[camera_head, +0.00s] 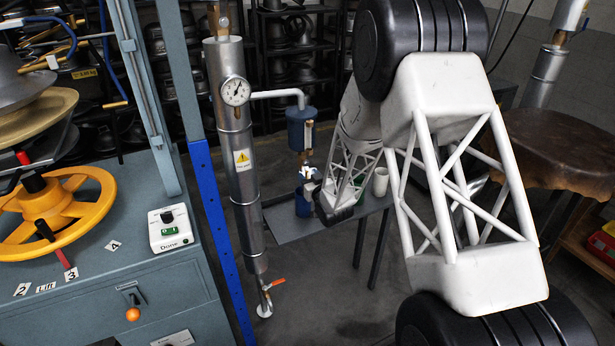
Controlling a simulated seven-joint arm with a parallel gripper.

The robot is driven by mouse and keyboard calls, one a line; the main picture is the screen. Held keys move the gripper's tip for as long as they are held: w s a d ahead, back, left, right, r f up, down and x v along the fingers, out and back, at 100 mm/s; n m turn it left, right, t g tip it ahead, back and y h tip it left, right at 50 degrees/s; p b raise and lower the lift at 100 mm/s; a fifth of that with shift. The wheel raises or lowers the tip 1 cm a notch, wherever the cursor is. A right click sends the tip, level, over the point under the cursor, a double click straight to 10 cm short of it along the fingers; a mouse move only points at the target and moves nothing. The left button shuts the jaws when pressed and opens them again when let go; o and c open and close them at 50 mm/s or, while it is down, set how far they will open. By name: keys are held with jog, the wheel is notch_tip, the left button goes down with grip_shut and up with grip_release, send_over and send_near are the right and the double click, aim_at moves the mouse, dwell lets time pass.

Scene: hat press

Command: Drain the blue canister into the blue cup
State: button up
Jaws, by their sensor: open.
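The blue canister (301,129) hangs at the end of a white pipe that comes off the metal column. A brass-coloured fitting (306,156) shows just under it. The blue cup (303,203) stands on the small grey table below the canister, partly hidden by my wrist. My gripper (308,174) is between the canister's underside and the cup, close to the brass fitting. It is open. It is too small here to tell whether its fingers touch the fitting.
A pale cup (380,181) stands on the small table (291,229), right of my wrist. The metal column (238,160) with a gauge (235,91) rises left of the canister. The blue-grey press (160,275) fills the left. A leather-covered stand (563,150) is at right.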

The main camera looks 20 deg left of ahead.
jog(key=shift+w+a, duration=0.3)
grip_shut()
dwell(0.3)
